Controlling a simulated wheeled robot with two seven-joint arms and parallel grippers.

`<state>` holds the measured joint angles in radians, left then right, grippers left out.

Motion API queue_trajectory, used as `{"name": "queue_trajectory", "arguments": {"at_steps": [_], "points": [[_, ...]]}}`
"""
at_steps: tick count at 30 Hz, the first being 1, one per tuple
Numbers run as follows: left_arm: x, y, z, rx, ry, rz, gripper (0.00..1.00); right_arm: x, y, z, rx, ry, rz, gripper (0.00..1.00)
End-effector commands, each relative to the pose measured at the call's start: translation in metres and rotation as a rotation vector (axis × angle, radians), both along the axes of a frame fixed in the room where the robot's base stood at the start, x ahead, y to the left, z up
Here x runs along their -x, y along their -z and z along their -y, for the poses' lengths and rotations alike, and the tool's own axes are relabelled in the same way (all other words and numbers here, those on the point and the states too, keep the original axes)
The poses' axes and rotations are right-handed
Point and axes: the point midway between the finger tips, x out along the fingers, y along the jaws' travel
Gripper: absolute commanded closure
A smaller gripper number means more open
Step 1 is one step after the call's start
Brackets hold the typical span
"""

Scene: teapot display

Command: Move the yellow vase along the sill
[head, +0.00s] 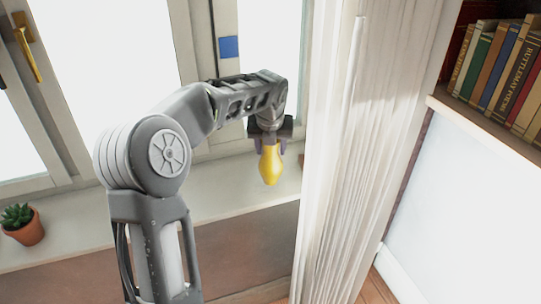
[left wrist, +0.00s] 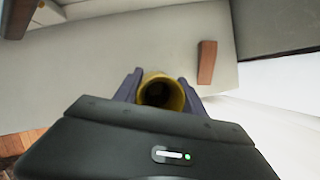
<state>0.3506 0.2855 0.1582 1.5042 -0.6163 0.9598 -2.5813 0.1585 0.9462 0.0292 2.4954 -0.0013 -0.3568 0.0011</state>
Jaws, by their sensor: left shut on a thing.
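The yellow vase (head: 271,165) is in my left gripper (head: 270,142), near the right end of the window sill (head: 150,195) in the head view. The gripper points down and is shut on the vase's upper part. In the left wrist view the vase's round open mouth (left wrist: 161,92) faces the camera, between the two dark fingers (left wrist: 160,90). The vase looks upright. I cannot tell whether its base touches the sill. My right gripper is not in view.
A white curtain (head: 350,150) hangs just right of the vase. A potted succulent (head: 22,224) stands at the sill's left end. Window frames with a brass handle (head: 26,50) are behind. A bookshelf (head: 490,125) is at the right. The sill between plant and vase looks clear.

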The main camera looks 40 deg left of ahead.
Motion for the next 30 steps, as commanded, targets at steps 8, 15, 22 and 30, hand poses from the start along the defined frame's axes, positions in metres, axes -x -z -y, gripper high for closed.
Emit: {"name": "queue_trajectory", "arguments": {"at_steps": [8, 15, 22, 30], "points": [[0.0, 0.028, 0.0, 0.0, -0.001, 0.001, 1.0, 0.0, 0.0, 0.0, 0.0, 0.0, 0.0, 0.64], [0.0, 0.028, 0.0, 0.0, -0.001, 0.001, 1.0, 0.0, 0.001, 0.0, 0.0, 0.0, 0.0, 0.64], [0.0, 0.031, 0.0, 0.001, -0.001, -0.001, 0.39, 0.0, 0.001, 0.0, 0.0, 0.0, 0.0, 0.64], [0.0, 0.03, 0.0, 0.001, -0.001, -0.001, 0.3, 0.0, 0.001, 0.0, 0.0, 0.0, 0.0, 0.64]]}}
